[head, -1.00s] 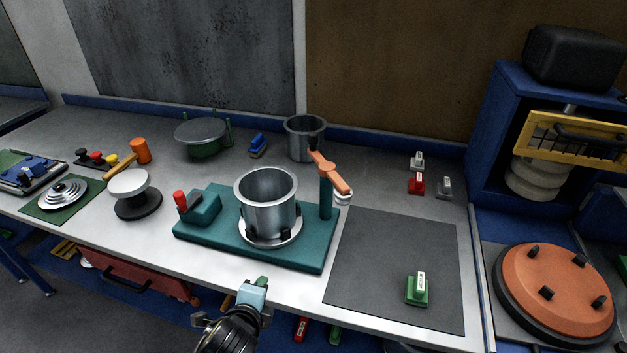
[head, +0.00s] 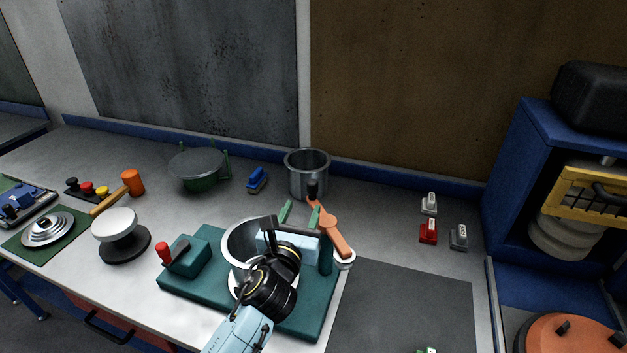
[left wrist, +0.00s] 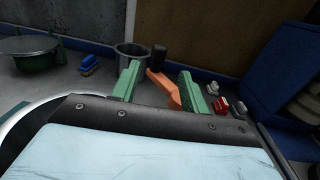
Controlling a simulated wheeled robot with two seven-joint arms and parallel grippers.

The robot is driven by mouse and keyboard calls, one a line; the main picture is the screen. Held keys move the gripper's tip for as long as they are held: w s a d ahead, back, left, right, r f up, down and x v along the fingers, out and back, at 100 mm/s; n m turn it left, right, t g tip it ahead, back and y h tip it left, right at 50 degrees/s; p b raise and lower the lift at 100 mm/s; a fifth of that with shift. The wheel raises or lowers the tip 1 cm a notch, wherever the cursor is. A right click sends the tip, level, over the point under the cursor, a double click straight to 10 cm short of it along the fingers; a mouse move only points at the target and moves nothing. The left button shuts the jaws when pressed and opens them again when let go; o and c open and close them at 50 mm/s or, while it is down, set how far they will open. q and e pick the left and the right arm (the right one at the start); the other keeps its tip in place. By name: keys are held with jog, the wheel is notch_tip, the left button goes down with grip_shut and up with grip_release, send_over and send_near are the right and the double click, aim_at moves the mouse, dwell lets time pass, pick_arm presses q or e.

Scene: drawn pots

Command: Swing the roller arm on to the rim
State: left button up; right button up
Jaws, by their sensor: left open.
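The orange roller arm (head: 331,232) sits on a teal post (head: 326,258), with a black knob (head: 312,189) at its far end and a pale roller (head: 345,262) at its near end. The roller is to the right of the steel pot (head: 233,243), apart from its rim. The pot stands on the teal base (head: 180,288), partly hidden by my arm. My left gripper (head: 301,212) is open above the pot, its green fingertips pointing at the knob end. In the left wrist view, the orange arm (left wrist: 162,88) and black knob (left wrist: 159,55) show between the open fingers (left wrist: 160,76). Contact cannot be told.
A second steel pot (head: 307,174) stands just behind the knob. A red-handled lever (head: 165,253) is on the base's left.

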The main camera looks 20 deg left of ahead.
aim_at(311, 188)
pick_arm(q)
jog(key=w, duration=0.4)
jog(key=shift+w+a, duration=0.1)
jog(key=w, duration=0.5)
jog(key=shift+w+a, duration=0.15)
jog(key=shift+w+f, duration=0.1)
jog(key=shift+w, duration=0.4)
jog(key=shift+c, duration=0.4)
grip_shut()
pick_arm(e)
jog(key=shift+s, duration=0.35)
